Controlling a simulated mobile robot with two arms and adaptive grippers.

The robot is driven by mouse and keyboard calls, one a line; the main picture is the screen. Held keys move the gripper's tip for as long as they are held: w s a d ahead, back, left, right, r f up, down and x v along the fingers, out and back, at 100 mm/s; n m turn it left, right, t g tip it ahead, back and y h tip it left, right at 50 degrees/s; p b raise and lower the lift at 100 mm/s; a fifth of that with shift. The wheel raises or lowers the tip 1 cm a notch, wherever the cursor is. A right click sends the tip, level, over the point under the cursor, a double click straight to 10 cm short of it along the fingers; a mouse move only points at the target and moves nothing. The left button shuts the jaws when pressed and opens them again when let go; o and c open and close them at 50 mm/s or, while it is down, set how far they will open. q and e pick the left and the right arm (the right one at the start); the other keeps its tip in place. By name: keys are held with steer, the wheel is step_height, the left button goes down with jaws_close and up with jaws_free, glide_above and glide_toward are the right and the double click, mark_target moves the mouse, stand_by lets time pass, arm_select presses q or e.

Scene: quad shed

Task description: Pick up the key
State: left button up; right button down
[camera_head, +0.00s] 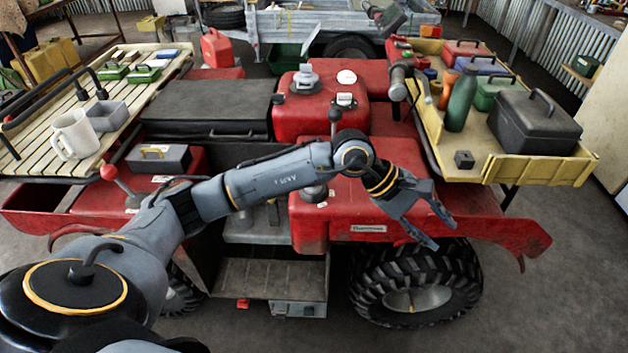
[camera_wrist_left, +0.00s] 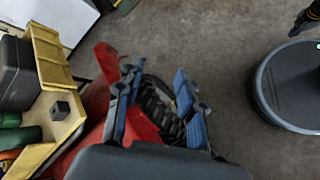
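I cannot make out a key for certain in either view. Several small pale and metallic parts sit on top of the red quad (camera_head: 375,190), too small to tell apart. My left gripper (camera_head: 444,235) is open and empty in the head view, just above the red fender and beside the large black tyre (camera_head: 415,285). In the left wrist view my left gripper (camera_wrist_left: 156,78) shows its two fingers spread apart, with the tyre and grey floor behind the gap. My right gripper is not in view.
A yellow rack (camera_head: 537,170) on the right holds a black toolbox (camera_head: 535,122), a green bottle (camera_head: 461,100) and a small dark cube (camera_head: 464,160). A slatted rack (camera_head: 25,120) on the left holds a white mug (camera_head: 75,135). Grey floor is clear at the lower right.

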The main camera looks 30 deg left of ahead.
arm_select(q)
steer(key=w+a+r+m+y, duration=0.1)
steer(key=w+a+y, duration=0.2)
steer(key=a+y, duration=0.8)
steer(key=w+a+r+m+y, duration=0.1)
steer(key=w+a+y, duration=0.1)
steer(key=a, duration=1.6)
steer(key=p+x, duration=0.1)
steer(key=x, duration=0.7)
steer(key=shift+w+p, duration=0.25)
steer(key=shift+p, duration=0.1)
steer(key=shift+a+f, duration=0.1)
steer(key=shift+f, duration=0.15)
steer(key=p+x, duration=0.1)
steer(key=x, duration=0.2)
steer(key=shift+f+p, duration=0.35)
steer(key=shift+p, duration=0.05)
steer(key=shift+w+a+f, duration=0.1)
steer(key=shift+w+f, duration=0.05)
steer(key=shift+f, duration=0.25)
steer(key=shift+c, duration=0.2)
